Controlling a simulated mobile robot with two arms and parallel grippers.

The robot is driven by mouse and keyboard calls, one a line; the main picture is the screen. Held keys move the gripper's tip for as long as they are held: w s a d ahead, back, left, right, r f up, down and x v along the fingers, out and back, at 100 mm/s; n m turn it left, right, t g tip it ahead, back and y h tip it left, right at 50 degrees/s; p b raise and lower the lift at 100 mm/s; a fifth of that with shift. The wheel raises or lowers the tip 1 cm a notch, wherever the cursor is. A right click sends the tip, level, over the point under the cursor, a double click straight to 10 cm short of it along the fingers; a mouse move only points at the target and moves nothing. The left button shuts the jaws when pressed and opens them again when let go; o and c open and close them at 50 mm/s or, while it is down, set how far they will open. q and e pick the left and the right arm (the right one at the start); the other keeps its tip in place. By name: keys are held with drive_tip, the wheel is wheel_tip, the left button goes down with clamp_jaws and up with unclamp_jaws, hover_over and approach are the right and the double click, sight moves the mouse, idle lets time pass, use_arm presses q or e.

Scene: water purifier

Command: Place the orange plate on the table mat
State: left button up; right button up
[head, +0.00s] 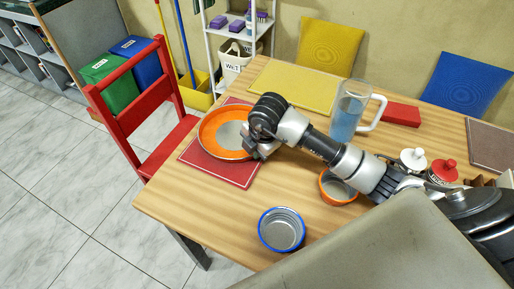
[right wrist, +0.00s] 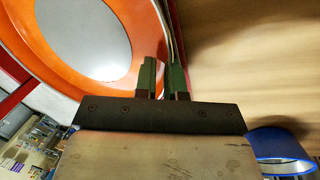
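The orange plate (head: 208,134) has a grey centre and is over the far left part of the red table mat (head: 237,178) in the head view. Its exact height above the mat is hard to tell. My right gripper (head: 250,147) is at the plate's right rim. In the right wrist view, the fingers (right wrist: 164,78) sit on either side of the rim of the plate (right wrist: 120,75), closed on it. The plate covers the far left part of the mat; the near and right parts show. My left gripper is not in view.
On the wooden table (head: 210,215) are a blue-rimmed bowl (head: 281,229), an orange-rimmed bowl (head: 337,188) under my right arm, a glass pitcher (head: 347,118) and a yellow mat (head: 290,88). A red chair (head: 130,118) stands at the left edge. The table's near left corner is clear.

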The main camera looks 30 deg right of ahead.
drive_tip(key=shift+o, duration=1.4)
drive_tip(key=v, duration=1.2)
drive_tip(key=shift+r+p, duration=0.15)
drive_tip(key=shift+p, duration=0.2)
